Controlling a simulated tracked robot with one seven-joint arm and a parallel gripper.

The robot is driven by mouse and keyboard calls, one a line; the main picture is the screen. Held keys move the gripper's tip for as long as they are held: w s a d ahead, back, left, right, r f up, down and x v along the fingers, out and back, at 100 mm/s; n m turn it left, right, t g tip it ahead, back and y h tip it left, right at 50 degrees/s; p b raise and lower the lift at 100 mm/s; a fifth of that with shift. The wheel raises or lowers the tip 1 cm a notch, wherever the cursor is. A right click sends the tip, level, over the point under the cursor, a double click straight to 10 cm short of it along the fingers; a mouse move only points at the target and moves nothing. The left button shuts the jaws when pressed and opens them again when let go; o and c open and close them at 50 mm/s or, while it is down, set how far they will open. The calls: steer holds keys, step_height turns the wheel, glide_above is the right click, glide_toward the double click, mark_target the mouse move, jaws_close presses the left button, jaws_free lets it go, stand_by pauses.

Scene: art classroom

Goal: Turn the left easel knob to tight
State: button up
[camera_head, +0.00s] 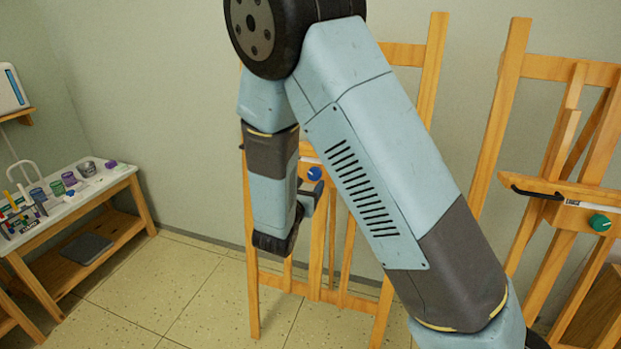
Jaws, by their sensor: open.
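The left easel (433,70) is a wooden frame standing against the wall, partly hidden behind my arm. Its blue round knob (314,173) sits on the front of the crossbar, just right of my wrist. A small white label strip shows above the knob, partly covered, and I cannot read it. My gripper (310,197) is open, a dark grey shape beside my wrist, just below the knob in the picture. Its fingers are mostly hidden by the wrist. I cannot tell how far it is from the knob, and I see no grip on it.
A right easel (511,90) has a green knob (600,222) and a black handle (537,193). At the left, a wooden table (110,188) holds several paint jars and tools, with a grey slab on its lower shelf. Tiled floor (190,290) between is clear.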

mark_target(313, 175)
steer(key=shift+x, duration=2.45)
steer(key=shift+c, duration=0.2)
steer(key=c, duration=0.9)
steer(key=shift+a, duration=0.15)
steer(key=shift+c, duration=0.4)
